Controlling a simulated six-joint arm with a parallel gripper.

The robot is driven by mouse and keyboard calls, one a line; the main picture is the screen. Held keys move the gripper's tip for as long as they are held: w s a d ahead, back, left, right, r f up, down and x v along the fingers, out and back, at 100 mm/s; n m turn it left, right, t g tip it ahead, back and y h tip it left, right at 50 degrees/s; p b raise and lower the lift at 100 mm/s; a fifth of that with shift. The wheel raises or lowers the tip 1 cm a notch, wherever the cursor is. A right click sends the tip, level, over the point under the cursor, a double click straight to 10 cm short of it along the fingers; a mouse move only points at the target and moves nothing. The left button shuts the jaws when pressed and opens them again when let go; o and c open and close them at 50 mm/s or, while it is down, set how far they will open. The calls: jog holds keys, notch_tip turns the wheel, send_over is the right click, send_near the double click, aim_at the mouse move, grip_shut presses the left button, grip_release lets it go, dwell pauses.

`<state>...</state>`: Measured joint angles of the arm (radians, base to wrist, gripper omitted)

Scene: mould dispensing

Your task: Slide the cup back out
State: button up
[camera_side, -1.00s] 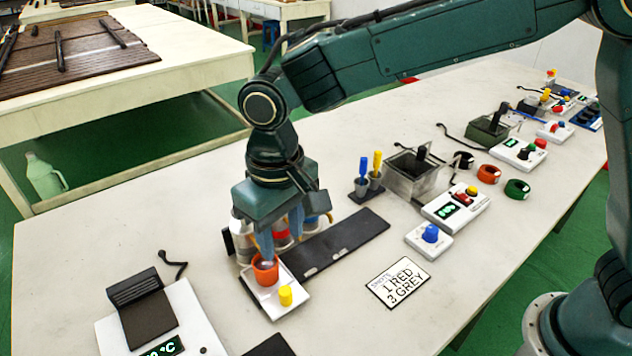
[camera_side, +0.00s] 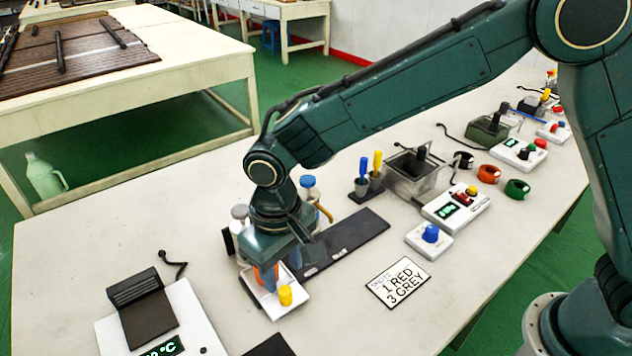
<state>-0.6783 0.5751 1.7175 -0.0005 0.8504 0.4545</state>
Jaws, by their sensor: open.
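The jaws are open. I cannot tell whether a finger touches the cup.
Dispenser bottles with a grey cap (camera_side: 240,212) and a blue cap (camera_side: 307,182) stand close behind my gripper. A yellow button (camera_side: 285,295) is on the base. A dark rail (camera_side: 350,236) runs to the right. A shots card (camera_side: 398,282) lies on clear table.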

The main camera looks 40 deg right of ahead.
aim_at(286, 289)
jog(key=shift+f, duration=3.25)
jog(key=shift+c, duration=0.4)
grip_shut()
